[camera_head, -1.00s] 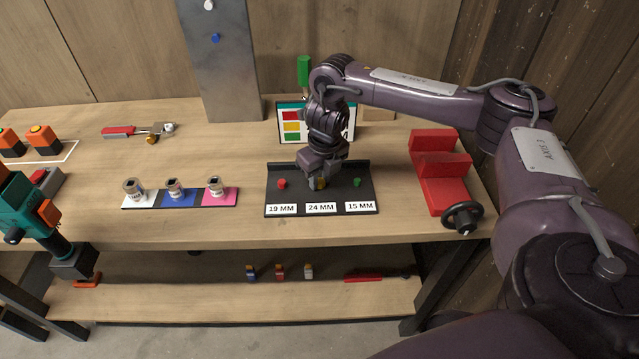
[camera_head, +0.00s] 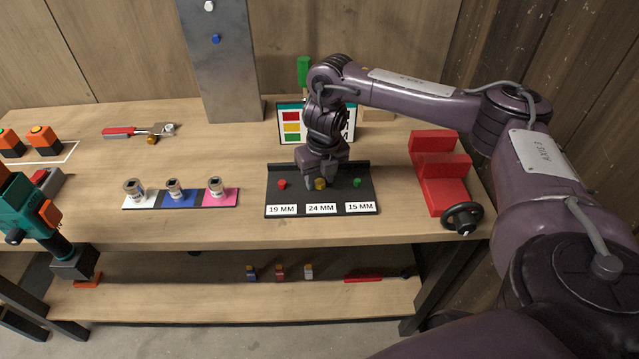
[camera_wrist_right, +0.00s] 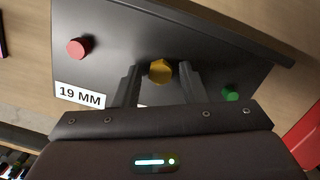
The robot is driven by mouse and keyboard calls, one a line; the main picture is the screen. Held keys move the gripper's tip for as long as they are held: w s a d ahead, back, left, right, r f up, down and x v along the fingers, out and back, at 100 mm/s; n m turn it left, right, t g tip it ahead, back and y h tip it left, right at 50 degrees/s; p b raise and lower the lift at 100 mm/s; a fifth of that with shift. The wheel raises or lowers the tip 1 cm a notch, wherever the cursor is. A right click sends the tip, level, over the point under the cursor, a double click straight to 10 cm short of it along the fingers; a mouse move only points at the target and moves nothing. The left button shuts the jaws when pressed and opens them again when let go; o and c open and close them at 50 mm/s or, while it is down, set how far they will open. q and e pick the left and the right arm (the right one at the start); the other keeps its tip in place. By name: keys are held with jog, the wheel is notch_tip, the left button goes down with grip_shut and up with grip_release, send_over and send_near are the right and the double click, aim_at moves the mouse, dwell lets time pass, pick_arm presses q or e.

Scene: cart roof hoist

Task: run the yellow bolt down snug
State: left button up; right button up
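The yellow bolt (camera_head: 320,184) stands in the middle of a black tray (camera_head: 275,205), above the 24 MM label. It has a hex head and also shows in the right wrist view (camera_wrist_right: 160,71). My right gripper (camera_head: 322,183) is open at the bolt, with one finger on either side. In the right wrist view the fingers (camera_wrist_right: 160,78) stand apart, with gaps between them and the head. The bolt's shank is hidden. My left gripper is not in view.
A red bolt (camera_head: 282,184) and a green bolt (camera_head: 357,183) flank the yellow one. Three sockets stand on a coloured strip (camera_head: 130,203) to the left. A red vise (camera_head: 440,185) is at the right. A teal power tool (camera_head: 35,215) is at the far left.

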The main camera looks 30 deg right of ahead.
aim_at(320, 182)
notch_tip(320, 182, up, 7)
jog(key=p, duration=0.5)
jog(key=shift+p, duration=0.35)
jog(key=shift+f, duration=0.1)
